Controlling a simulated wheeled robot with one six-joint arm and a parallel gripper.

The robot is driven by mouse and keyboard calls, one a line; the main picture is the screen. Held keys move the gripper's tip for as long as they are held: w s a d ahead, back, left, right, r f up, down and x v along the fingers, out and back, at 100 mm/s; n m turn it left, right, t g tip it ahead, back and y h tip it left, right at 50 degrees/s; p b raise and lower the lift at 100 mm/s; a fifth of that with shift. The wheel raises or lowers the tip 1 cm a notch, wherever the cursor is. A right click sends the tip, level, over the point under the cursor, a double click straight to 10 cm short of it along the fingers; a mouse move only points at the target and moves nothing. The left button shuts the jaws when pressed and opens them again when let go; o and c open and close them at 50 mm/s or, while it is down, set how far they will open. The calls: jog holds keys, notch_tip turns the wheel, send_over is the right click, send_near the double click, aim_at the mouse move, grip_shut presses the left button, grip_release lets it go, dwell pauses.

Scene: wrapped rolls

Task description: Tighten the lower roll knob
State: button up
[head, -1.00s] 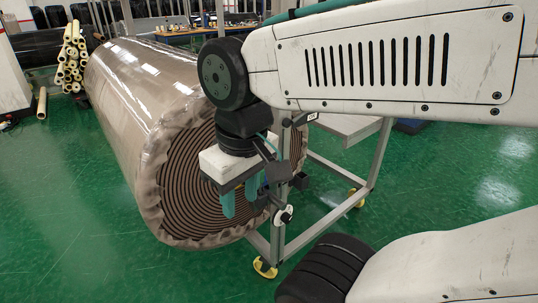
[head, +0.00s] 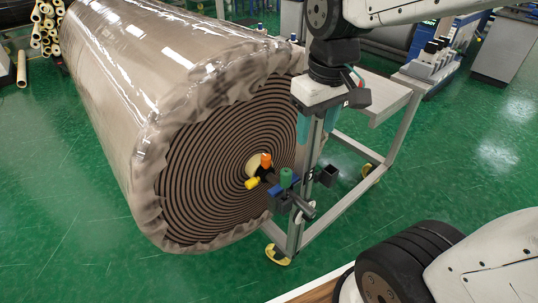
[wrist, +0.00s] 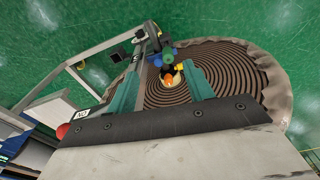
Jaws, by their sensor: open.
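A cluster of knobs stands at the core of the big wrapped roll (head: 190,110): an orange knob (head: 266,160), a yellow knob (head: 252,183) lower left of it, and a green knob (head: 287,177) on a dark clamp (head: 293,200) at the frame post. I cannot tell for sure which is the lower roll knob. My gripper (head: 316,134) is open and empty, pointing down, above and right of the knobs in the head view. In the wrist view, the orange knob (wrist: 168,78) and yellow knob (wrist: 179,67) show between its teal fingers, beyond the tips.
A grey metal frame (head: 340,213) on yellow-footed casters stands right of the roll's face, its post close to my gripper. Pale tubes (head: 46,27) stand at far left. A blue machine (head: 437,55) is at back right. Green floor is clear in front of the roll.

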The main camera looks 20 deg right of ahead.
jog(key=w+f+n, duration=0.2)
jog(key=w+f, duration=0.4)
jog(key=w, duration=0.5)
jog(key=n+g, duration=0.1)
jog(key=n, duration=0.1)
send_over(266, 156)
notch_tip(266, 156, down, 11)
jog(key=shift+r, duration=0.1)
jog(key=shift+w+f+n, duration=0.1)
jog(key=shift+f+n, duration=0.2)
jog(key=shift+f, duration=0.35)
notch_tip(266, 156, down, 7)
jog(key=shift+f, duration=0.1)
jog(key=c, duration=1)
